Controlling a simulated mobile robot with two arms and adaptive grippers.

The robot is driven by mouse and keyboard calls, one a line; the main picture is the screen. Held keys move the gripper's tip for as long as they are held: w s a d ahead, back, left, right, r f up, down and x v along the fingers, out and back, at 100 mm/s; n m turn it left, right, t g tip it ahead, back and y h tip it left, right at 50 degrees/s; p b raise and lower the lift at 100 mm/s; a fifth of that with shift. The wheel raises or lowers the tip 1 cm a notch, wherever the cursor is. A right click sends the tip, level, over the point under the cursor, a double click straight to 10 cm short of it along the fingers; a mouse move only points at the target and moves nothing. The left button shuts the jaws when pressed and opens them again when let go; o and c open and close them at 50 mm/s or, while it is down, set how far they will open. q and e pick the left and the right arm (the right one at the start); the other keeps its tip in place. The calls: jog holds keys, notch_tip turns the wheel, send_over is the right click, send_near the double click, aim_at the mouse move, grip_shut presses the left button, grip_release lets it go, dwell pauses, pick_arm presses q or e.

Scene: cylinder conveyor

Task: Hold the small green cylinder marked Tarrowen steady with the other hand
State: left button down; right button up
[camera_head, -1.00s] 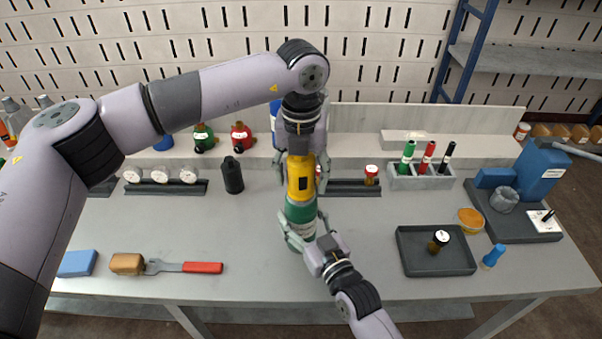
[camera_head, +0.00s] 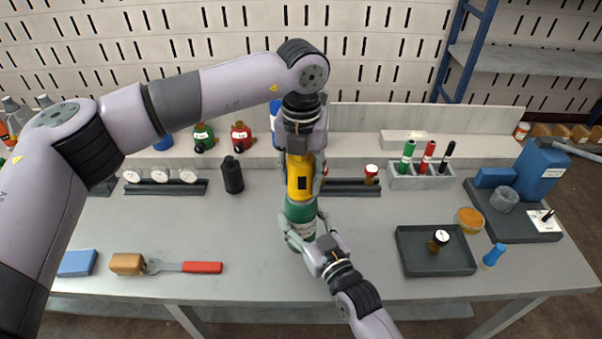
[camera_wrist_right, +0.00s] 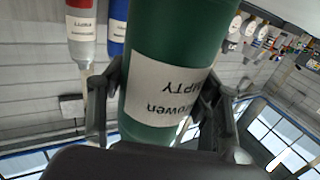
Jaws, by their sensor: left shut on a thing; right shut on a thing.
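The small green cylinder (camera_head: 300,213) stands upright on the table, with a white label band low on its side. In the right wrist view the green cylinder (camera_wrist_right: 176,40) fills the middle; its upside-down label shows part of the name and "PTY". My right gripper (camera_head: 305,240) is shut around its lower part, with a finger on each side. A yellow tool (camera_head: 299,180) with a black panel sits upright at the cylinder's top. My left gripper (camera_head: 303,165) points down from above and is shut on the yellow tool. The joint between tool and cylinder is hard to make out.
A black bottle (camera_head: 232,176) and a rack of gauges (camera_head: 150,187) stand left. The marker holder (camera_head: 420,182) stands back right. Table beside the cylinder is clear.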

pick_arm(q)
jog(key=m, duration=0.5)
jog(key=shift+m, duration=0.5)
jog(key=c, duration=0.8)
grip_release()
jog(key=shift+c, duration=0.2)
notch_tip(320, 180, up, 12)
